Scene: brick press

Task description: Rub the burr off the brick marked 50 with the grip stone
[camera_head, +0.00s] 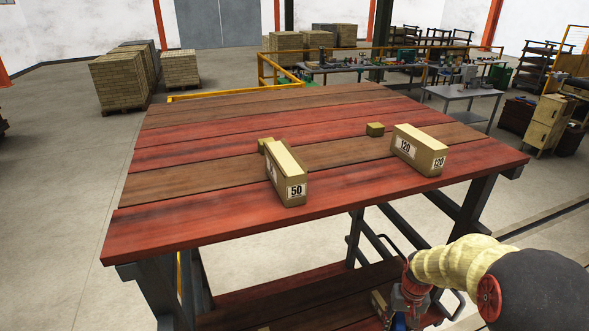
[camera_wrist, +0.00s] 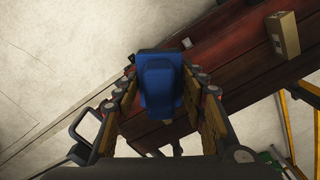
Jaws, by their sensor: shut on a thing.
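The brick marked 50 (camera_head: 287,178) is a tan block with white labels, lying on the red-brown table (camera_head: 200,222) left of its middle. I cannot make out a burr on it. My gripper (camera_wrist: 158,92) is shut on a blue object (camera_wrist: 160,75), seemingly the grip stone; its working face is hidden. In the head view my gripper (camera_head: 408,297) is low, off the table's near right edge and well apart from the brick.
A brick marked 120 (camera_head: 418,151) lies to the right on the table. A small block (camera_head: 375,129) stands near it, and another (camera_head: 265,145) behind the brick marked 50. A lower shelf (camera_head: 300,305) runs under the table. The left tabletop is clear.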

